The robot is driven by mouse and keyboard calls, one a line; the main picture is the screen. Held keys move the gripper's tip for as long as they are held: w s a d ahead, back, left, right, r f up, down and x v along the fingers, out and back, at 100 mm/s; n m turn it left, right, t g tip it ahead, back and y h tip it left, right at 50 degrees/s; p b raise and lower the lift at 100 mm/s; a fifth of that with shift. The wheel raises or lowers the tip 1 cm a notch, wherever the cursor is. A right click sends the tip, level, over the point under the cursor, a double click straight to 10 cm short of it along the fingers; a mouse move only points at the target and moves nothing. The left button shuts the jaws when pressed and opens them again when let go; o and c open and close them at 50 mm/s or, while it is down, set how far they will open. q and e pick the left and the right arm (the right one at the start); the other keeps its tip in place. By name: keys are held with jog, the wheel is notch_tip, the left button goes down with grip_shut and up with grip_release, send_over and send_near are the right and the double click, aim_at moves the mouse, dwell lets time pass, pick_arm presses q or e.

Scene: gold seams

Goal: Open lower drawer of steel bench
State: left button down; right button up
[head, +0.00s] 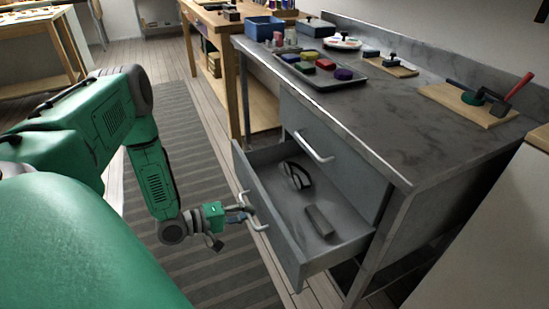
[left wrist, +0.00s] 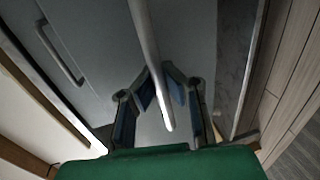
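The steel bench (head: 372,125) has two drawers. The lower drawer (head: 275,222) is pulled well out, and its inside shows. A dark headset-like thing (head: 296,175) and a dark grey block (head: 319,221) lie in it. The upper drawer (head: 330,150) is shut. My left gripper (head: 240,213) is at the lower drawer's bar handle (head: 257,222). In the left wrist view my left fingers (left wrist: 160,88) close in from both sides on the handle bar (left wrist: 145,40), which runs between them. My right gripper is not in view.
The bench top holds a tray of coloured blocks (head: 318,68), a blue bin (head: 264,28) and a wooden board with tools (head: 468,104). A wooden bench (head: 233,60) stands behind. A striped mat (head: 180,115) covers the floor left of the drawer. A pale cabinet (head: 490,230) stands at right.

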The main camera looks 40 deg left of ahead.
pick_arm(q)
jog(key=f+v, duration=0.2)
jog(key=v, duration=0.9)
jog(key=shift+s+f+p, duration=0.3)
jog(key=shift+f+p, duration=0.05)
jog(key=shift+f, duration=0.05)
jog(key=shift+d, duration=0.1)
jog(key=c, duration=1.6)
grip_release()
jog(key=shift+w+r, duration=0.1)
jog(key=v, duration=1.2)
